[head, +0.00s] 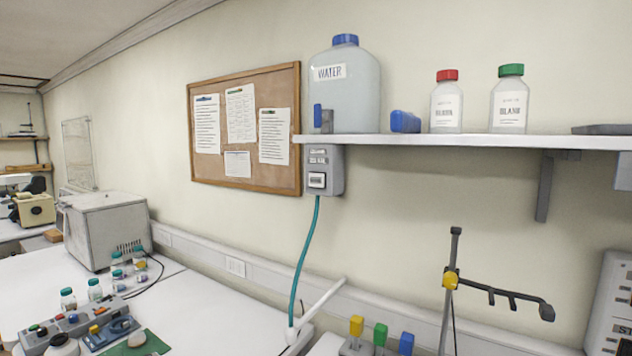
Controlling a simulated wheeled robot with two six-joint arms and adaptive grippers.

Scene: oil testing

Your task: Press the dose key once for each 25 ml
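A grey dosing box (337,172) hangs under the left end of the wall shelf. It has small labels and a pale framed key or window (317,180) on its front; the lettering is too small to read. A large translucent container marked WATER (345,100), with a blue cap, stands on the shelf above the box. A teal hose (303,255) runs down from the box to a white angled spout (318,303) near the bench. Neither of my grippers is in view, and nothing touches the box.
The shelf (450,142) also holds a red-capped bottle (446,105) and a green-capped bottle (509,103). A stand with a side arm (450,280) rises at right. Yellow, green and blue tops (380,335) show at the bottom. A control console (75,325) and several small bottles sit lower left.

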